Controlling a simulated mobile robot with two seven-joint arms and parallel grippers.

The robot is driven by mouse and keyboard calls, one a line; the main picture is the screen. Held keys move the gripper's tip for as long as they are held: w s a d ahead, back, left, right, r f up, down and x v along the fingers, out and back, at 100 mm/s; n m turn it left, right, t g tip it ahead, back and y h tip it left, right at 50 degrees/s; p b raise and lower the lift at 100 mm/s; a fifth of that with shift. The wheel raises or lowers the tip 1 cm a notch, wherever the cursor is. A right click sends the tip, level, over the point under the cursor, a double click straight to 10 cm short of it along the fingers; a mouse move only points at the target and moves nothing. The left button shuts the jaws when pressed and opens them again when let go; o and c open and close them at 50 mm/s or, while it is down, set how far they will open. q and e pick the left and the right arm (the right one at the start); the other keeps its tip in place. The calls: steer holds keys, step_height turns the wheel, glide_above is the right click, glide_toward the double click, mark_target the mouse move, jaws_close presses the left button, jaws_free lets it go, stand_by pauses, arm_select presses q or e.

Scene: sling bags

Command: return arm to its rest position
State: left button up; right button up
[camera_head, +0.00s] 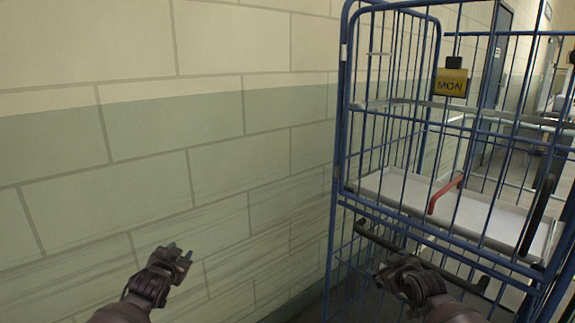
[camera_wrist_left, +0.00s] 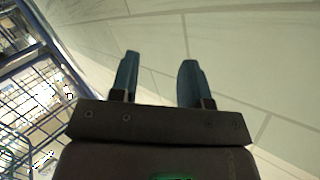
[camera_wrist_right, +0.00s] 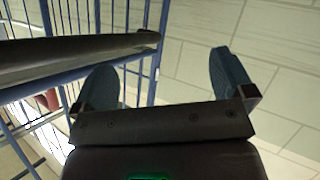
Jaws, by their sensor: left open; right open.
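My left gripper (camera_head: 178,252) is open and empty in front of the wall at lower left; its two fingers stand apart in the left wrist view (camera_wrist_left: 158,75). My right gripper (camera_head: 392,272) is at the lower right, by the front of the blue wire cage trolley (camera_head: 340,130). In the right wrist view (camera_wrist_right: 165,82) its fingers are wide apart with nothing between them. A dark handle bar (camera_wrist_right: 75,55) passes close by its left finger; whether they touch I cannot tell. No sling bag shows.
A cream and green block wall (camera_head: 150,150) fills the left. Open room lies between the wall and my left arm. A door (camera_head: 497,55) shows far right.

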arm_select(q)
steer(key=s+d+f+n+g, duration=0.1)
steer(key=s+f, duration=0.7)
steer(key=s, duration=0.3)
steer(key=s+f+n+g, duration=0.1)
steer(key=s+f, duration=0.6)
steer(key=s, duration=0.4)
arm_select(e)
steer(key=s+f+m+h, duration=0.1)
steer(key=s+f, duration=0.5)
steer(key=s, duration=0.4)
steer(key=s+f+m, duration=0.1)
steer(key=s+f, duration=0.5)
steer(key=s, duration=0.4)
arm_select(q)
steer(key=s+d+f+n+g, duration=0.1)
steer(key=s+f+n+g, duration=0.1)
steer(key=s, duration=2.2)
steer(key=shift+d+f+g, duration=0.15)
steer(key=shift+f+g, duration=0.15)
steer(key=shift+f, duration=0.25)
arm_select(e)
steer(key=s+f+m+g+h, duration=0.1)
steer(key=s+f+m+g, duration=0.1)
steer(key=s, duration=2.2)
steer(key=shift+s+f+m, duration=0.3)
steer(key=shift+f, duration=0.1)
steer(key=shift+a, duration=0.1)
steer(key=shift+c, duration=0.2)
